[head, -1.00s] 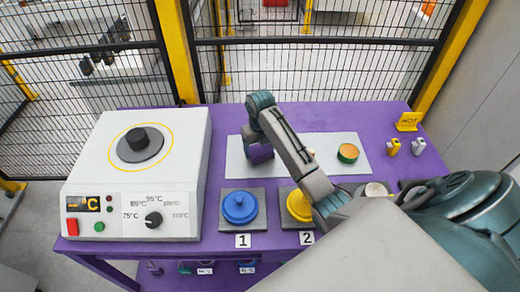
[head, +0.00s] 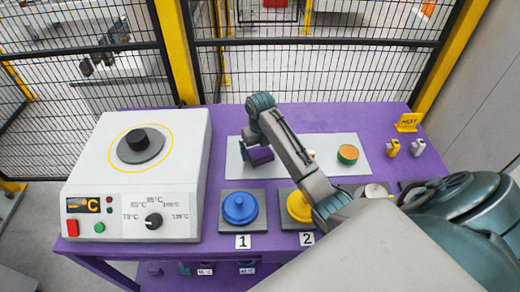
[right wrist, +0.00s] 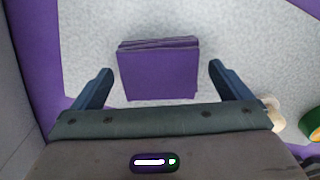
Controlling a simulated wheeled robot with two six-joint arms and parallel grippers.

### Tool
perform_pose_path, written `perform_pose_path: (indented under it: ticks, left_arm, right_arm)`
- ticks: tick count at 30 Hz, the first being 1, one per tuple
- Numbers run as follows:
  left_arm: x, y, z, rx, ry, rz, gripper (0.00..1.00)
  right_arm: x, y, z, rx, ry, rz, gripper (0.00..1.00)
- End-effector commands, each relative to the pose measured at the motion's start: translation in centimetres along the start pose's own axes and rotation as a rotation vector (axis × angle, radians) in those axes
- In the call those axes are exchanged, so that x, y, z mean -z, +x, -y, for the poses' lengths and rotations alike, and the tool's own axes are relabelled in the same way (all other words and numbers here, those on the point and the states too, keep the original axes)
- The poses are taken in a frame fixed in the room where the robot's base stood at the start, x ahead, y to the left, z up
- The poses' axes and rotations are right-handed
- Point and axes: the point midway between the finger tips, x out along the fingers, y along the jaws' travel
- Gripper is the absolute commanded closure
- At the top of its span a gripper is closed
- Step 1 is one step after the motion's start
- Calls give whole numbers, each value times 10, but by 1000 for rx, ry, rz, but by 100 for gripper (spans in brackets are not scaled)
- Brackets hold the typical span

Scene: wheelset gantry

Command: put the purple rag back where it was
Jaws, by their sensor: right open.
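The purple rag (right wrist: 158,70) lies folded on the light grey mat (right wrist: 85,35) in the right wrist view. It is between the two blue fingers of my right gripper (right wrist: 160,72), with a gap on either side. My right gripper is open and not holding it. In the head view the rag (head: 261,157) shows as a small purple patch beside the end of my right arm, which partly hides it. My right gripper (head: 252,143) hangs over the left part of the mat there. My left gripper is in neither view.
A white heater box (head: 140,185) with a black knob stands at the left. A green-orange round piece (head: 347,154) lies on the mat. A yellow sign (head: 407,122) stands at the right back.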

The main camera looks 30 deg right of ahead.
Motion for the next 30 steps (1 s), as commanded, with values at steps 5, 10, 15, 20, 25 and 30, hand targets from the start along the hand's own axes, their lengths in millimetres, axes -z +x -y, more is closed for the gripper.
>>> perform_pose_path:
  ticks: [5, 10, 15, 20, 25, 30]
  left_arm:
    - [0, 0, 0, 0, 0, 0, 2]
    - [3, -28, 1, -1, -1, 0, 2]
    - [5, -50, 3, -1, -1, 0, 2]
    - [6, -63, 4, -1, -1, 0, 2]
    - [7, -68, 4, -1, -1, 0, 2]
    - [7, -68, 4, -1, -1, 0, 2]
  right_arm:
    - [-2, -39, 1, 2, -1, 8, 3]
    - [0, -78, 0, 1, 0, 2, 3]
    - [0, -100, 0, 1, 0, 2, 3]
    - [0, -112, 0, 0, 0, 2, 3]
    - [0, -117, 0, 0, 0, 2, 3]
    - [0, -117, 0, 0, 0, 2, 3]
